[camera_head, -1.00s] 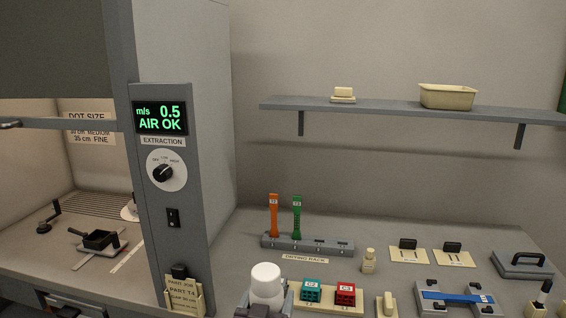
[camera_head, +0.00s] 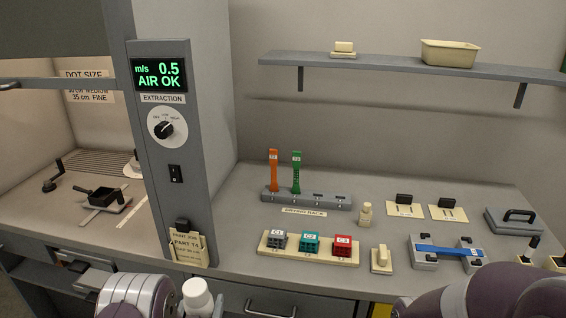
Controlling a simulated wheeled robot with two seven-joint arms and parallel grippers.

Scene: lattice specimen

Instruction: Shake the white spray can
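The white spray can (camera_head: 196,296) shows its rounded white top and upper body at the bottom edge of the head view, in front of the counter's front edge. It is right beside my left arm, whose pale and purple link fills the bottom left. The can is held up in my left gripper, with the fingers almost wholly out of sight below the picture. The can's lower part is cut off. My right arm's purple links cross the bottom right corner, and its gripper is out of view.
A drying rack (camera_head: 306,201) holds an orange and a green strip. A cream tray (camera_head: 335,262) carries grey, teal and red blocks. A small cream bottle (camera_head: 365,214) and a blue-barred fixture (camera_head: 446,252) stand to the right. The extraction panel (camera_head: 160,75) rises at left.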

